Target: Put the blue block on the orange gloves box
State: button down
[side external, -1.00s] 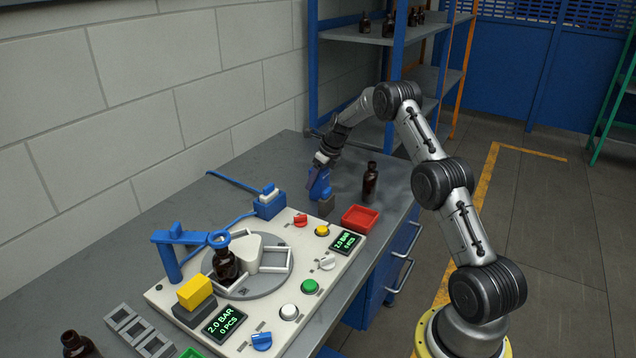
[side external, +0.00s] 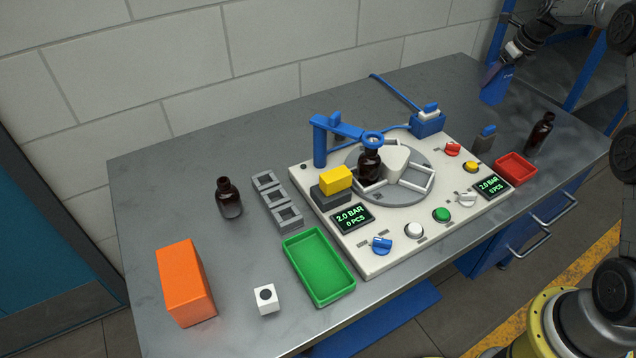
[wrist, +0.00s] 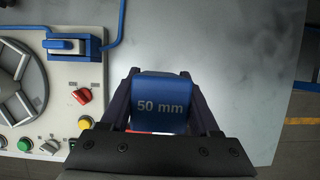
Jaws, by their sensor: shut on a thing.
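The blue block (side external: 498,87) is in my gripper (side external: 494,70) at the upper right of the side view, over the far right end of the bench. In the wrist view the block (wrist: 160,103) sits between both dark fingers, its face marked "50 mm". My gripper (wrist: 160,78) is shut on it. The orange box (side external: 184,282) stands upright at the front left of the bench, far from my gripper. Its top looks bare, and no lettering is readable on it.
The white machine panel (side external: 375,250) with its turntable and blue post (side external: 320,142) lies between. A green tray (side external: 320,268), white cube (side external: 265,298), brown bottle (side external: 229,198) and grey frames (side external: 287,219) are nearer the box. A red tray (side external: 515,168) and another bottle (side external: 540,133) stand right.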

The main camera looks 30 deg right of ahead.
notch_tip(320, 180, up, 15)
jog(key=w+a+r+n+y, duration=0.1)
jog(key=w+a+n, duration=0.15)
jog(key=a, duration=0.75)
jog(key=w+a+n+y, duration=0.15)
jog(key=w+a, duration=0.25)
jog(key=a, duration=0.7)
jog(key=s+a+n+g, duration=0.15)
jog(key=a+n, duration=0.45)
jog(key=a, duration=1.8)
jog(key=s+a+n+g+y, duration=0.1)
jog(key=s+a+n, duration=0.3)
jog(key=s+a, duration=1)
jog(key=s+a+n+g+y, duration=0.15)
jog(key=s+a+n, duration=0.25)
jog(key=s+a, duration=1)
send_over(193, 281)
notch_tip(193, 281, down, 16)
jog(key=r, duration=0.1)
jog(key=shift+f, duration=1.8)
